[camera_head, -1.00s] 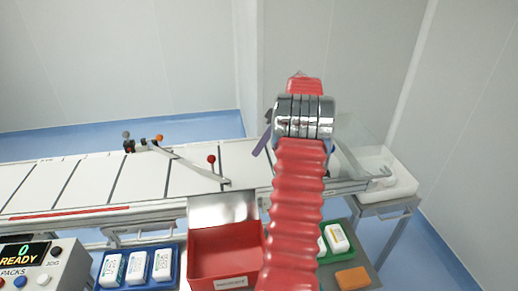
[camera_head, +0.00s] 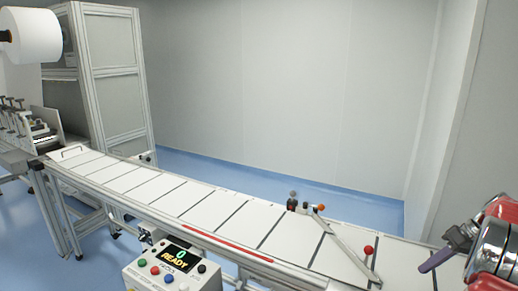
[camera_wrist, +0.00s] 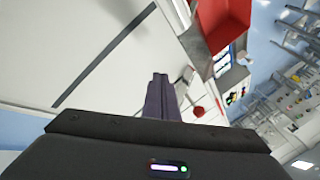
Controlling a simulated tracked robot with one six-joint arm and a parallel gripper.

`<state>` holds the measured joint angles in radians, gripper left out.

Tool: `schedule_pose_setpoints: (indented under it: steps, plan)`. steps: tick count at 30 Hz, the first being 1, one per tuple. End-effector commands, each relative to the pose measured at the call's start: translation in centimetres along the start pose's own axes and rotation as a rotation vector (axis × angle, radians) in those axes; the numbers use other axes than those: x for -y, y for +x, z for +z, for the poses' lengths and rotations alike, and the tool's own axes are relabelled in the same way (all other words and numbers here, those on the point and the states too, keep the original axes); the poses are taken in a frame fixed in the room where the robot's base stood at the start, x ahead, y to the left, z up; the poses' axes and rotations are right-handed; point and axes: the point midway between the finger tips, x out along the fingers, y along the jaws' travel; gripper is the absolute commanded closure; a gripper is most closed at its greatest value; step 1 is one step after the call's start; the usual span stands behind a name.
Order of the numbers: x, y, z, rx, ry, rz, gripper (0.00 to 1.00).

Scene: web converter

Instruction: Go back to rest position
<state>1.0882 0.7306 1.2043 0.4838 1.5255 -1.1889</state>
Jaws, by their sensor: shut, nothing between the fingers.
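My gripper (camera_wrist: 160,80) shows in the wrist view as two dark purple fingers pressed together, with nothing between them. In the head view the purple fingers of my gripper (camera_head: 430,264) stick out from the right edge, over the right end of the conveyor. My red and chrome arm is mostly cut off there. The white conveyor (camera_head: 145,186) runs from the left to the lower right, and its belt fills much of the wrist view's left side.
A lever with a red knob (camera_head: 369,250) crosses the belt near my gripper. A control box (camera_head: 172,272) reading "0 READY" stands in front of the conveyor. A red box (camera_wrist: 222,18) shows in the wrist view. A tall cabinet (camera_head: 112,80) and white roll (camera_head: 32,35) stand left.

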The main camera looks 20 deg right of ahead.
Motion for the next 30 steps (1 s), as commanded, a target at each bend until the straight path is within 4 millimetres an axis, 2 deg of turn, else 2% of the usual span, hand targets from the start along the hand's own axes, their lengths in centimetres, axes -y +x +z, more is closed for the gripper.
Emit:
schedule_pose_setpoints:
  steps: [1, 4, 8, 18, 30]
  plan:
    - [-0.3, 1.0, 0.9, 0.015, 0.064, 0.003, 1.00]
    - [-0.3, 2.0, 2.3, 0.038, 0.193, 0.031, 1.00]
    - [1.2, 2.9, 3.1, 0.069, 0.327, 0.083, 1.00]
    - [7.4, 4.3, 2.9, 0.113, 0.489, 0.213, 1.00]
    - [15.3, 5.5, 2.4, 0.114, 0.542, 0.343, 1.00]
